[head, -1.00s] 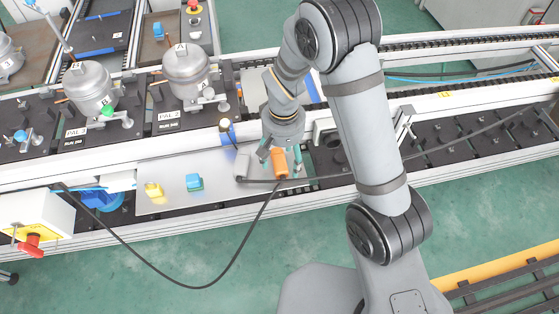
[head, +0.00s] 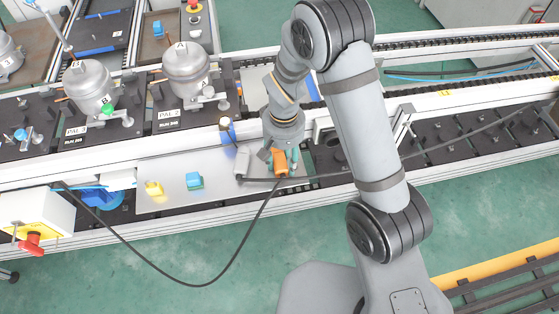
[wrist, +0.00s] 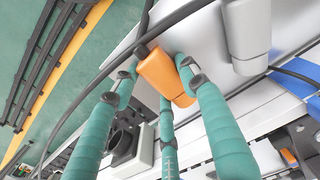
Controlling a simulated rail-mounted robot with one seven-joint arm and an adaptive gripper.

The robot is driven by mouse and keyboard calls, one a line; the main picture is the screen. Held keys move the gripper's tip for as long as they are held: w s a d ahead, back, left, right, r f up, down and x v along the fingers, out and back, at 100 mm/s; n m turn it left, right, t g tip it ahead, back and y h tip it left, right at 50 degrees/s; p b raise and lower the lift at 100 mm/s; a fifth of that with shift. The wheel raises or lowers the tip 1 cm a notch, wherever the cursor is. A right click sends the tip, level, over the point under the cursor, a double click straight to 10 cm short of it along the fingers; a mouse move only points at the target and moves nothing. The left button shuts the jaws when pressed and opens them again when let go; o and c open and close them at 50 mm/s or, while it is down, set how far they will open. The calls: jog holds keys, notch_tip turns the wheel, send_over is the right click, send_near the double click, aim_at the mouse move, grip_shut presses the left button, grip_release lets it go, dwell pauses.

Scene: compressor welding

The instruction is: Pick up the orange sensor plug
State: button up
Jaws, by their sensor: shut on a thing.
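The orange sensor plug (head: 280,163) is at the right end of the light metal plate (head: 160,200). My gripper (head: 281,157) is above it with teal fingers around it. In the wrist view the orange plug (wrist: 165,75) sits between the teal fingers of my gripper (wrist: 160,78), which are shut on it. A black cable leaves the dark end of the plug. I cannot tell whether the plug still touches the plate.
A blue block (head: 194,181) and a yellow block (head: 153,188) lie farther left on the plate. Silver compressors (head: 187,68) stand behind. A long black cable (head: 240,245) loops over the front edge.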

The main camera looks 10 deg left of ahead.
aim_at(282, 159)
jog(key=c, duration=0.4)
jog(key=shift+r, duration=0.1)
jog(key=shift+c, duration=0.2)
jog(key=shift+w+r, duration=0.1)
jog(key=shift+r, duration=0.1)
notch_tip(282, 159, up, 4)
jog(key=shift+a+f+b, duration=0.1)
jog(key=shift+f+b, duration=0.15)
jog(key=shift+b, duration=0.15)
jog(key=s+d+r+b, duration=0.1)
jog(key=d+r, duration=0.6)
jog(key=d, duration=0.4)
jog(key=shift+s+d, duration=0.3)
jog(key=shift+d, duration=0.1)
